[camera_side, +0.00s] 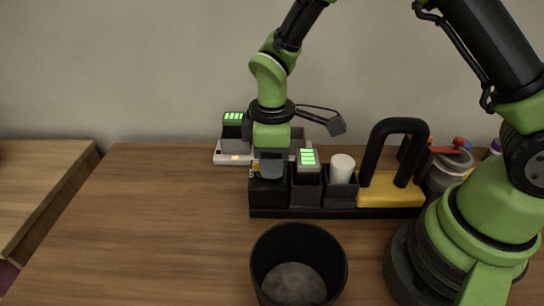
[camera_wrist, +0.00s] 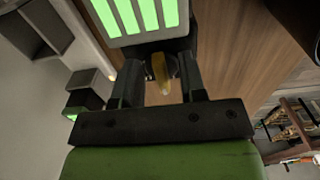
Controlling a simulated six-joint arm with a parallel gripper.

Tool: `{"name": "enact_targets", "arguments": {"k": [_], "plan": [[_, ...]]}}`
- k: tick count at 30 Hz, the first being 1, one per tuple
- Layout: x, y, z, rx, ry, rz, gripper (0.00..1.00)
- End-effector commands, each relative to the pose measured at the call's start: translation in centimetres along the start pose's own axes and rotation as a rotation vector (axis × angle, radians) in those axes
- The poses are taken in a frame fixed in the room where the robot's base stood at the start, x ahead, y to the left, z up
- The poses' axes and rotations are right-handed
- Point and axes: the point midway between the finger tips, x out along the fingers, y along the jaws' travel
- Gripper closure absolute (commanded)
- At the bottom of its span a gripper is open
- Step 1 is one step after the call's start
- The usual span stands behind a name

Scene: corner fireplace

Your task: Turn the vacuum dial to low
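I cannot make out a vacuum or a dial marked low in either view. My gripper (camera_side: 268,170) points down at the left end of a black organizer (camera_side: 284,212) in the side view. In the wrist view my gripper (camera_wrist: 158,75) has its two fingers apart, with a small yellow piece (camera_wrist: 160,70) showing between or beyond them. A yellow patch (camera_side: 256,168) also shows beside the fingertips in the side view. Whether the fingers touch it I cannot tell. A block with green bars (camera_side: 308,160) stands just right of my gripper and fills the top of the wrist view (camera_wrist: 140,18).
The organizer also holds a white cylinder (camera_side: 342,168) and a yellow-based thing with a black handle (camera_side: 392,188). A white base (camera_side: 234,156) with another green-barred block (camera_side: 233,120) stands behind. A black bin (camera_side: 298,265) is in front. The table's left side is clear.

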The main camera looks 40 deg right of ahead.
Motion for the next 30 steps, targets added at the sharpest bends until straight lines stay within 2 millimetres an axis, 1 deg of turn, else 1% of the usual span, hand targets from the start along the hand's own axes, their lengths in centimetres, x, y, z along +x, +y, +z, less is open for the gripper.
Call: {"name": "enact_targets", "arguments": {"k": [6,7,8,9,11,12,23,30], "plan": [[0.03,0.0,-0.01,0.0,0.001,0.0,0.62],[0.02,0.0,-0.01,0.0,0.001,0.0,0.66],[0.02,0.0,-0.01,0.0,0.0,0.0,0.73],[0.02,0.0,-0.01,0.0,0.0,0.0,0.82],[0.01,0.0,-0.01,0.0,0.001,0.0,0.96],[0.01,0.0,-0.01,0.0,0.001,0.0,1.0],[-0.02,-0.04,-0.02,0.038,0.001,0.0,1.0],[-0.03,-0.19,-0.04,0.175,0.001,0.0,1.0]]}}
